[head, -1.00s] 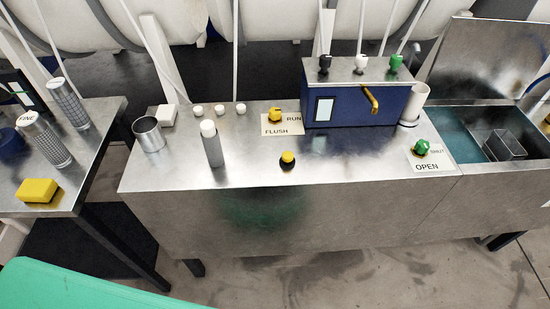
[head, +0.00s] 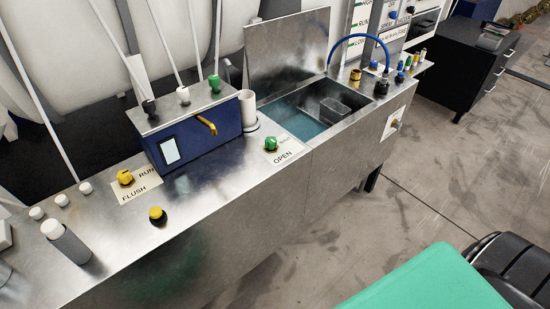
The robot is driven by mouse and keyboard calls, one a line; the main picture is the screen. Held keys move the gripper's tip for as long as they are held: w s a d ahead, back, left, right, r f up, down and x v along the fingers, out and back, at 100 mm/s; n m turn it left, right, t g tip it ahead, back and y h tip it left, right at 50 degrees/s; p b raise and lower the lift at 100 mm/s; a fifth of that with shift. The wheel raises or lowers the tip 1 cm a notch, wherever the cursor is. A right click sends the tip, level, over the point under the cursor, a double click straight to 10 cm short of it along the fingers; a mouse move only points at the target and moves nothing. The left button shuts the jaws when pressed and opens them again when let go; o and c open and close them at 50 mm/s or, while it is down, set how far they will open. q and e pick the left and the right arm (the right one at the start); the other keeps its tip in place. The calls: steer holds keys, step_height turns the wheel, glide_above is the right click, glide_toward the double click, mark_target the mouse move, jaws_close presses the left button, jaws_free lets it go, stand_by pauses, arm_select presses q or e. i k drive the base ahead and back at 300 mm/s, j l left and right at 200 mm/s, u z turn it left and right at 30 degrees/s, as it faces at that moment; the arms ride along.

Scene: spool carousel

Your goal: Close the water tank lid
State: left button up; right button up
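The water tank lid (head: 287,55) is a flat brushed-metal panel. It stands raised, leaning back along the rear edge of the water tank (head: 312,145). The tank is an open metal basin set into the right part of the long steel bench. Blue-green water shows inside at its left, and a small grey bin (head: 333,111) sits in its right part. Neither of my grippers is in view.
A green OPEN/SHUT knob (head: 271,144) and a white pipe (head: 248,108) are left of the tank. A blue box with levers (head: 195,132) stands further left. A blue hose (head: 359,37) arches behind the tank's right end. The concrete floor (head: 420,160) in front is largely clear.

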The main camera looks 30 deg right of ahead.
mark_target(282, 53)
steer(key=z, duration=1.25)
